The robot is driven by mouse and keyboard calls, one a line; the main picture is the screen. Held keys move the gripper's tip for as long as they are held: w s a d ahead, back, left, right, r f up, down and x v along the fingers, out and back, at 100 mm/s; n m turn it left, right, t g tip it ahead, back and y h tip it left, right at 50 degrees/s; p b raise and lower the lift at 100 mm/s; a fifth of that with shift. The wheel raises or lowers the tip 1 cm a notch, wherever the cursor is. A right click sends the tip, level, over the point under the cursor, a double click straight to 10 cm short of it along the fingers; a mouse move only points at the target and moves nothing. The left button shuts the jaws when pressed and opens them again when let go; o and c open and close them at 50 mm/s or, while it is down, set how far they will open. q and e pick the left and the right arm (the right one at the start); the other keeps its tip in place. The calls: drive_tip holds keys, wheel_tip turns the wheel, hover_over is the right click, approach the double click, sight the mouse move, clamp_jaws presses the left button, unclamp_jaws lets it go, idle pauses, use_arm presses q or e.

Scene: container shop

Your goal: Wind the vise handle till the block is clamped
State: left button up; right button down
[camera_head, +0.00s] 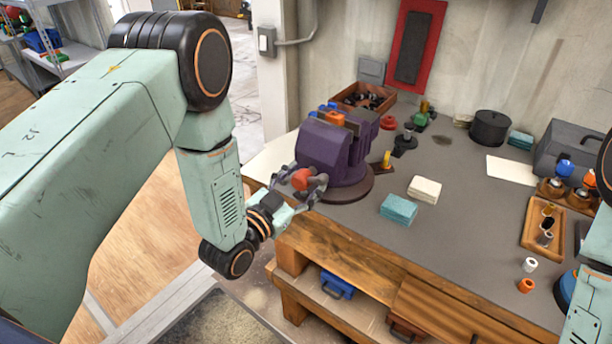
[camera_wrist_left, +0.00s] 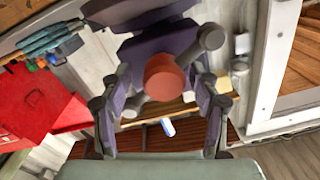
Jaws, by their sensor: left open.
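The purple vise (camera_head: 326,152) stands on a round base at the bench's near left corner. Its handle has a red hub (camera_head: 301,179) facing my left arm. In the left wrist view, the red hub (camera_wrist_left: 165,77) has a grey bar (camera_wrist_left: 210,38) running slantwise across it, with knobbed ends. An orange block (camera_head: 331,118) shows at the top of the vise by the jaws; its contact with them cannot be told. My left gripper (camera_head: 301,187) is open, its fingers on either side of the hub. My right gripper is out of view.
Teal blocks (camera_head: 398,209) and a pale block (camera_head: 424,189) lie right of the vise. A box of dark parts (camera_head: 364,97) stands behind it. A wooden tray (camera_head: 541,226) and a grey toolbox (camera_head: 569,150) are at the right. The bench middle is mostly clear.

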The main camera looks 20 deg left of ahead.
use_arm(q)
drive_tip(key=shift+w+a+f, duration=0.15)
drive_tip(key=shift+w+f, duration=0.05)
drive_tip(key=shift+w, duration=0.6)
drive_tip(key=shift+s+d+r, duration=0.15)
drive_tip(key=shift+d, duration=0.15)
drive_tip(key=shift+c, duration=1.4)
drive_tip(key=shift+a, duration=0.2)
drive_tip(key=c, duration=0.4)
drive_tip(key=shift+d, duration=0.1)
drive_tip(key=c, duration=0.5)
